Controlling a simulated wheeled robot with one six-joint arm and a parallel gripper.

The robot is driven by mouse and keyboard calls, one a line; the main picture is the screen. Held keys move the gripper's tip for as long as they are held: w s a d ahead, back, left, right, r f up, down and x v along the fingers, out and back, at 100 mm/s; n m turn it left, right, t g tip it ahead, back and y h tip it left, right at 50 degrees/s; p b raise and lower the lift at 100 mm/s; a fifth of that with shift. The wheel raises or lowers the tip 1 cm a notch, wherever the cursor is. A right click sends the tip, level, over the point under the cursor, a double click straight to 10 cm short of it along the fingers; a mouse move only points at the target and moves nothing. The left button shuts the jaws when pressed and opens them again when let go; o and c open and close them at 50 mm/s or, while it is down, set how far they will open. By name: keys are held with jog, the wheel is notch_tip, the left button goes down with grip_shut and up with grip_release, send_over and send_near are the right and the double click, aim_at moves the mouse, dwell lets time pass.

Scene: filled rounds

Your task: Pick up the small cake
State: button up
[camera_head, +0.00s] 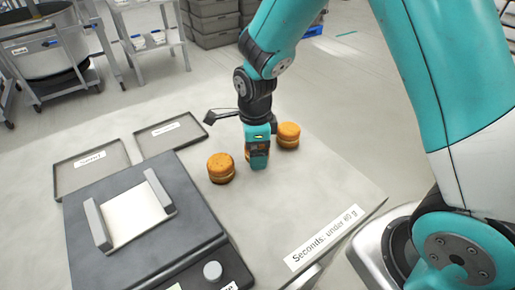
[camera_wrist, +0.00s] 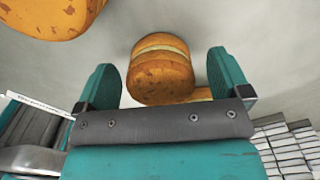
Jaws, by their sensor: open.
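Three round orange-brown filled cakes are on the table. One cake (camera_head: 221,168) stands left of my gripper (camera_head: 258,162) and another cake (camera_head: 288,135) stands to its right, farther back. A third is mostly hidden behind the gripper in the head view. In the wrist view, a cake with a pale filling band (camera_wrist: 160,68) lies between the two spread fingers of my gripper (camera_wrist: 164,82), with space on both sides. Part of a larger-looking cake (camera_wrist: 50,14) fills the top left corner. I cannot tell which is smallest.
A grey scale (camera_head: 135,215) with a light plate stands at the left front. Two shallow labelled trays (camera_head: 92,168) (camera_head: 172,138) lie behind it. A label reading "Seconds: under 80 g" (camera_head: 325,238) is on the table's front right area, which is otherwise clear.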

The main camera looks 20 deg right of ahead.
jog(key=shift+f, duration=0.3)
jog(key=c, duration=0.7)
jog(key=shift+r, duration=0.15)
jog(key=shift+c, duration=0.2)
